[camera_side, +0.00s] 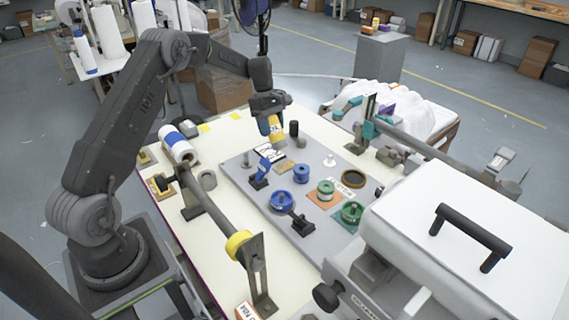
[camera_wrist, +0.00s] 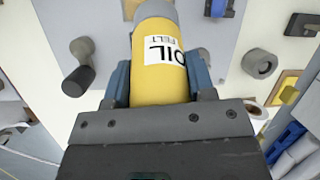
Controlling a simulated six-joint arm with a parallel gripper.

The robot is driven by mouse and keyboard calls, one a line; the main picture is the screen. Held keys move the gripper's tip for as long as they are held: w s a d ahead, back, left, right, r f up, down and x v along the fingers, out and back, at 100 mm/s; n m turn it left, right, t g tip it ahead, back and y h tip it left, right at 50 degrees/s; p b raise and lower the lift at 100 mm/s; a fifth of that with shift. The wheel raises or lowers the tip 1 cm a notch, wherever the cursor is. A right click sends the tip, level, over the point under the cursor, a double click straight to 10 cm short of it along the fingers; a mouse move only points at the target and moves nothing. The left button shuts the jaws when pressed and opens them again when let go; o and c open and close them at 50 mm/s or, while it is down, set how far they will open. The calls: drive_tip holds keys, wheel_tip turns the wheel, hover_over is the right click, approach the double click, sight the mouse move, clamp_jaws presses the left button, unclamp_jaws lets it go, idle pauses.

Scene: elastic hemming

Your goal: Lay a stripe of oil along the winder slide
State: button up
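My gripper (camera_side: 270,122) is shut on a yellow oil bottle (camera_wrist: 160,75), with its blue fingers on both sides of it. The bottle has a white label reading "OIL FELT" and a grey end pointing away from the gripper. In the side view the bottle (camera_side: 275,127) hangs downward near the far edge of the grey board; I cannot tell its exact height. I cannot tell for sure which part is the winder slide. A grey bar with a yellow collar (camera_side: 238,244) runs along the left of the table, and another long grey bar (camera_side: 425,150) runs at the right.
The grey board (camera_side: 235,172) carries blue spools (camera_side: 282,201), green spools (camera_side: 352,212), a dark ring (camera_side: 353,178) and a dark upright post (camera_side: 294,129) close beside the bottle. A white machine cover with a black handle (camera_side: 472,238) fills the front right. Cream table (camera_side: 222,240) shows at front left.

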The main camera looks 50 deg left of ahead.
drive_tip(key=c, duration=0.5)
drive_tip(key=shift+w+d+r+n+g+y, duration=0.15)
drive_tip(key=shift+w+d+n+y, duration=0.1)
drive_tip(key=shift+d+n, duration=0.25)
drive_tip(key=shift+w+d+r+n+g+y, duration=0.15)
drive_tip(key=shift+w+d+n+y, duration=0.1)
drive_tip(key=shift+d+n, duration=0.2)
drive_tip(key=shift+c, duration=0.2)
drive_tip(key=shift+w+d+r+n+g+y, duration=0.15)
drive_tip(key=shift+w+d+r+n+y, duration=0.2)
drive_tip(key=shift+n, duration=0.3)
drive_tip(key=shift+w+d+n+g+y, duration=0.15)
drive_tip(key=shift+d+n+y, duration=0.25)
drive_tip(key=shift+n, duration=0.2)
